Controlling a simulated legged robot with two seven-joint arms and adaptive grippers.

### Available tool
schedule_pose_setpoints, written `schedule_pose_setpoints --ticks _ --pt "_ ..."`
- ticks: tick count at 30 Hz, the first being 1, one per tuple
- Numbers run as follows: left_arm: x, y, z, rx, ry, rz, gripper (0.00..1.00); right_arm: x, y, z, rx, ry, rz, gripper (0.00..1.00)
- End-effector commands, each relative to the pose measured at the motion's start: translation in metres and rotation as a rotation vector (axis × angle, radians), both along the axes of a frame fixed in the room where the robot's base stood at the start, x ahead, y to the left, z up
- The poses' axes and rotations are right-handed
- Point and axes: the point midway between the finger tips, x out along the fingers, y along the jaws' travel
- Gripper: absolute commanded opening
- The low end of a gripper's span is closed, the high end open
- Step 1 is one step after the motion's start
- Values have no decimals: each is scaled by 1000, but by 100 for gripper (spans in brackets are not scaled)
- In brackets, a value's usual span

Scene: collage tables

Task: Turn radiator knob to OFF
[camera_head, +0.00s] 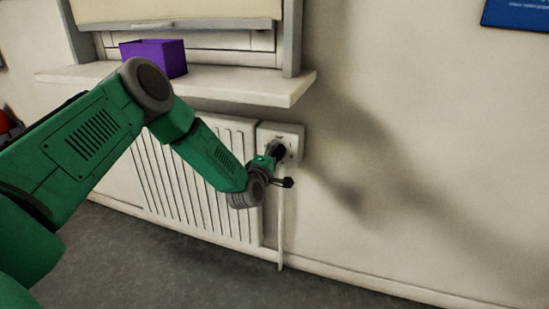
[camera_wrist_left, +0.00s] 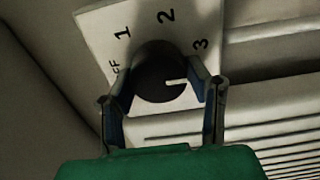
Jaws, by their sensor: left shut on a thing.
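The radiator knob (camera_wrist_left: 158,78) is a round black dial with a white pointer line, on a white plate (camera_wrist_left: 92,25) marked OFF, 1, 2 and 3. In the left wrist view the pointer lies toward the right, on the side of the 3; OFF is at the left edge of the dial. My left gripper (camera_wrist_left: 160,88) is shut on the knob, one finger on each side. In the head view the gripper (camera_head: 277,152) is at the plate (camera_head: 292,133) and hides most of the knob. My right gripper is not in view.
The white radiator (camera_head: 195,190) stands against the wall below a window sill (camera_head: 240,88). A purple box (camera_head: 160,55) sits on the sill. A thin pipe (camera_head: 281,230) runs down below the plate. The wall to the right is bare up to a blue sign (camera_head: 517,13).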

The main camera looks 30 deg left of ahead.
Motion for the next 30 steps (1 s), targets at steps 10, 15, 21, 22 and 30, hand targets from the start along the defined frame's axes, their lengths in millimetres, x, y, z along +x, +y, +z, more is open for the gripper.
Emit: schedule_pose_setpoints --ticks 10,15,21,22,30 --pt "-3 -2 -12 -325 -59 -5 16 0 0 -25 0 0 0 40" --pt "-3 -3 -13 -482 -97 -5 16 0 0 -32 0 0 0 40" --pt "-3 -4 -13 -666 -139 -3 16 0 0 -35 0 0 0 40" --pt "-3 -4 -13 -693 -145 -3 16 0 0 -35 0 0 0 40" --pt "-3 -5 -12 -942 -206 -1 16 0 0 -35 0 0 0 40"
